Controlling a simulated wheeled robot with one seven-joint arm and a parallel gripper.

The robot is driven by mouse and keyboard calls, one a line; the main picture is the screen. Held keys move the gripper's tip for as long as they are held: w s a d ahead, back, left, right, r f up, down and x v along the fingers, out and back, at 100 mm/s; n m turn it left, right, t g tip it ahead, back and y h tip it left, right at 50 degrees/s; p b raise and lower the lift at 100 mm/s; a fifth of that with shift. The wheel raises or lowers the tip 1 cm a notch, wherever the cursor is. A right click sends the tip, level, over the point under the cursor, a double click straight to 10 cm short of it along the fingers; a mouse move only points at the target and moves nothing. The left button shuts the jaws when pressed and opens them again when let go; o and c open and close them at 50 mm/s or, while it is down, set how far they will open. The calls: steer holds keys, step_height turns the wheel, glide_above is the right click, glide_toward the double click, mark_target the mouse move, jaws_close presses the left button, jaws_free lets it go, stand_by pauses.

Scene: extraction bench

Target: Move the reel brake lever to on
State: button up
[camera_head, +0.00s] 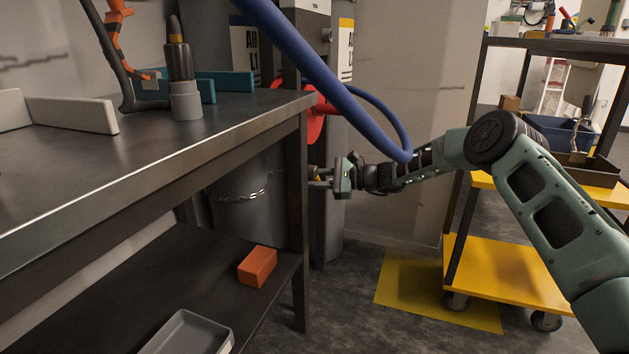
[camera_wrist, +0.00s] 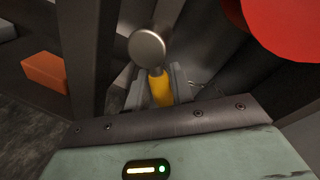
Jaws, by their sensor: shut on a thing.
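The reel brake lever shows in the wrist view as a yellow shaft (camera_wrist: 160,88) with a round metal knob (camera_wrist: 147,47) at its end. My gripper (camera_head: 320,180) reaches left to the bench's far right leg in the head view. Its grey fingers are shut on the yellow shaft, one on each side, with the knob beyond them. In the head view only a small bit of yellow shows at the fingers. The red reel (camera_head: 316,122) is partly hidden behind the bench corner, above my gripper. It also shows in the wrist view (camera_wrist: 290,25). The lever's pivot and markings are hidden.
A blue hose (camera_head: 352,110) loops close above my arm. The metal bench (camera_head: 150,150) stands left, with an orange block (camera_head: 257,266) on its lower shelf. A yellow cart (camera_head: 505,275) stands right. A yellow floor patch (camera_head: 430,290) lies between them.

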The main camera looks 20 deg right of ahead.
steer(key=shift+w+d+r+n+h, duration=0.15)
steer(key=shift+d+r+n, duration=0.05)
steer(key=shift+n, duration=0.35)
steer(key=shift+w+d+r+n+h, duration=0.15)
steer(key=shift+n, duration=0.4)
steer(key=o, duration=0.9)
steer(key=shift+p+v, duration=2.95)
steer(key=shift+v, duration=5.75)
steer(key=shift+s, duration=0.1)
steer(key=shift+a, duration=0.15)
